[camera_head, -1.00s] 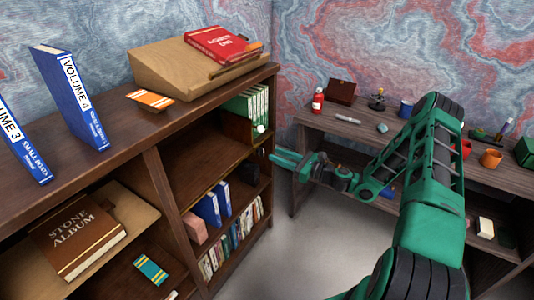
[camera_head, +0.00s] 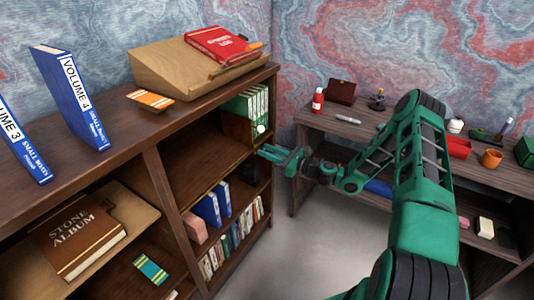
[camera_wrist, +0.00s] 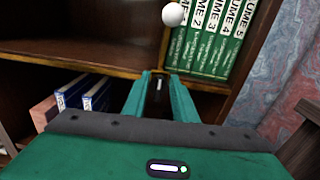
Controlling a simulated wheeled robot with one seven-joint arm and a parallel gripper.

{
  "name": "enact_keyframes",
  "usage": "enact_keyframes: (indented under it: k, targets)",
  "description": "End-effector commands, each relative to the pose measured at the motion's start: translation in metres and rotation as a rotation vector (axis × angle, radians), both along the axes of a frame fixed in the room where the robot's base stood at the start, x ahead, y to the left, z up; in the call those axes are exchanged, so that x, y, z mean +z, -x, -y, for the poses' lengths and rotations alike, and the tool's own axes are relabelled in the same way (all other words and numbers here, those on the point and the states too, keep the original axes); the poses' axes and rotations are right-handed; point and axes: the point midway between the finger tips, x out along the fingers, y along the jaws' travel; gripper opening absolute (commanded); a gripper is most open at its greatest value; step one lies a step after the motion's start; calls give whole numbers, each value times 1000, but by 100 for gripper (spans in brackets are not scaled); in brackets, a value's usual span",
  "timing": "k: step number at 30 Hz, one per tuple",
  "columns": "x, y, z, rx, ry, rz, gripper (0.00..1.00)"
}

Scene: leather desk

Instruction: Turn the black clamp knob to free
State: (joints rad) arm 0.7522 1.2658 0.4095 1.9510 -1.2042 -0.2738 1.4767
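A dark, rounded thing (camera_head: 249,171), which looks like the black clamp knob, is at the right end of the bookcase, below the green volumes. In the wrist view a black piece with a short white mark (camera_wrist: 158,85) shows between my fingers; it seems to be the knob, but its outline is lost in the dark. My gripper (camera_head: 262,153) is open, its two green fingers pointing at the bookcase's right end. In the wrist view the fingers (camera_wrist: 158,77) stand apart on either side of the black piece. I cannot tell whether they touch it.
A white ball-shaped knob (camera_wrist: 172,14) sits by the green volumes (camera_wrist: 215,38), above my fingers. Blue books (camera_head: 211,208) stand on the shelf below. The bookcase's right upright is close to my gripper. A desk (camera_head: 343,126) with small items stands behind my arm.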

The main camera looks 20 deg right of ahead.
Motion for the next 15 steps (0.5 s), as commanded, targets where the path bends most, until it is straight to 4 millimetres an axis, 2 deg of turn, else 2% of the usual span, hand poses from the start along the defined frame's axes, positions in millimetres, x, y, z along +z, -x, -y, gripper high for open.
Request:
enact_keyframes:
  k: [8, 15]
  targets:
    - [0, 1, 0, -2, 44, 36, 3]
    - [-1, 3, -2, -2, 166, 137, 3]
